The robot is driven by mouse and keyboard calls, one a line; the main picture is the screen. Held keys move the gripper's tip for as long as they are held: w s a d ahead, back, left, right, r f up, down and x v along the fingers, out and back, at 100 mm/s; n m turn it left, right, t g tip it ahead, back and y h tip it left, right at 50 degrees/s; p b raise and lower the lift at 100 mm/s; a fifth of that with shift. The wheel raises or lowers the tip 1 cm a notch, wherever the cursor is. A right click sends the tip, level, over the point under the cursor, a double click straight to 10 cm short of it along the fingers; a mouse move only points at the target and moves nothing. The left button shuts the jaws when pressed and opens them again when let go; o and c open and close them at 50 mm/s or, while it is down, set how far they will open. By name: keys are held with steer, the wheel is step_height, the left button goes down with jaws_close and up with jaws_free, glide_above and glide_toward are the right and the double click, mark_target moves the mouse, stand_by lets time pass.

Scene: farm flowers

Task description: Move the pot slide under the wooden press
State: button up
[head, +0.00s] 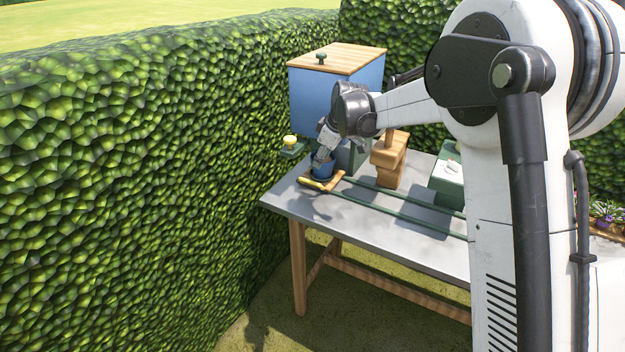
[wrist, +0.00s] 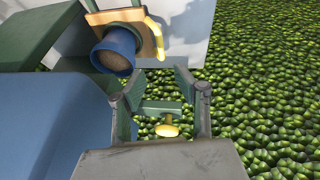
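The pot slide is a wooden tray (head: 330,183) with a yellow handle (head: 312,184), at the left end of the table's green rails. A blue pot (head: 322,167) stands upright on it. In the wrist view the tray (wrist: 112,17), its handle (wrist: 157,40) and the soil-filled pot (wrist: 112,52) show at the top, beyond my fingertips. The wooden press (head: 388,160) is a brown block over the rails, right of the slide; my arm partly hides its upper part. My gripper (wrist: 160,78) is open and empty, near the pot and apart from the handle.
A blue bin (head: 312,95) with a wooden lid stands behind the slide. A yellow knob on a green bracket (head: 290,144) sits at the table's left edge. A green box (head: 446,182) stands right of the press. A tall hedge (head: 130,180) borders the left side.

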mark_target(311, 181)
steer(key=x, duration=1.2)
steer(key=shift+f, duration=0.1)
steer(key=shift+c, duration=0.5)
jaws_close()
